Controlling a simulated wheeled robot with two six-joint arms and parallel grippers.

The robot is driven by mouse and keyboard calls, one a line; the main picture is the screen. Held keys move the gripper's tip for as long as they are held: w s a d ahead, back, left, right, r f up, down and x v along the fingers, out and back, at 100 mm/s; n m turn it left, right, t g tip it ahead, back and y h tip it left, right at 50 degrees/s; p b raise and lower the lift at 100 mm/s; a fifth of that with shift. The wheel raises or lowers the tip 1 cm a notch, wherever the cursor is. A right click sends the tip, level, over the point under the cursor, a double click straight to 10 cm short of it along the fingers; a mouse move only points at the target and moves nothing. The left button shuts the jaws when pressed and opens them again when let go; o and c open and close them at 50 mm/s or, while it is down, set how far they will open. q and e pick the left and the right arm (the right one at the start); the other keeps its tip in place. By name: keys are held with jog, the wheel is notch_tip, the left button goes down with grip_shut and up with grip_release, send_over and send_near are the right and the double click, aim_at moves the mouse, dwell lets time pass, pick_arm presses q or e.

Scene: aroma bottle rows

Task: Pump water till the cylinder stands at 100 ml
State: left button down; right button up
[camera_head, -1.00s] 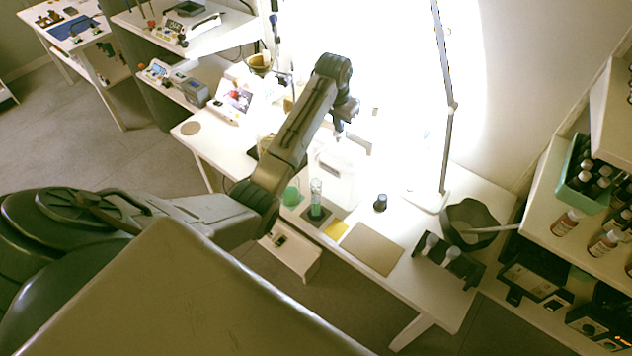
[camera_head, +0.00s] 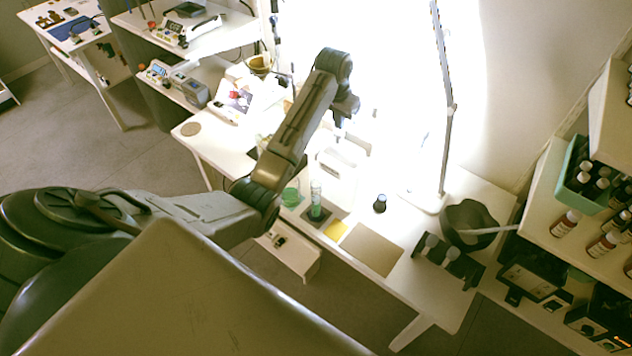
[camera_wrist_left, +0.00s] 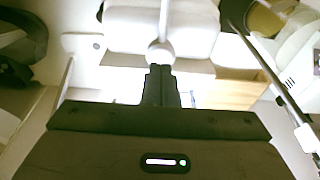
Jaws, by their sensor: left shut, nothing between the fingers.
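A slim clear measuring cylinder (camera_head: 316,192) stands upright on a dark square mat near the table's front edge. Green shows at its lower part; its scale and level are too small to read. My left gripper (camera_head: 339,123) is shut and empty above a pale, glare-washed container (camera_head: 338,163) behind the cylinder. In the left wrist view, the shut fingers (camera_wrist_left: 161,84) point at a white round knob on a thin rod (camera_wrist_left: 160,53). I cannot tell whether they touch it. My right gripper is not in view.
A green cup (camera_head: 291,196) stands left of the cylinder, with a yellow pad (camera_head: 335,230) and a tan mat (camera_head: 371,249) to its right. A small dark bottle (camera_head: 380,203), a lamp post (camera_head: 446,150) and a dark bowl (camera_head: 470,222) stand further right.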

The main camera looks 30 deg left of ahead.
pick_arm(q)
jog(key=shift+s+x, duration=0.15)
jog(key=shift+x, duration=0.55)
jog(key=shift+s+x, duration=0.15)
jog(key=shift+x, duration=0.5)
jog(key=shift+w+v, duration=0.25)
jog(key=shift+v, duration=1.05)
jog(key=shift+s+x, duration=0.15)
jog(key=shift+x, duration=0.55)
jog(key=shift+s+x, duration=0.15)
jog(key=shift+x, duration=0.5)
jog(key=shift+w+v, duration=0.15)
jog(key=shift+v, duration=0.5)
jog(key=shift+w+v, duration=0.15)
jog(key=shift+v, duration=0.55)
jog(key=shift+s+x, duration=0.25)
jog(key=shift+x, duration=0.95)
dwell(0.4)
jog(key=shift+w+v, duration=0.25)
jog(key=shift+v, duration=0.95)
jog(key=shift+w, duration=0.1)
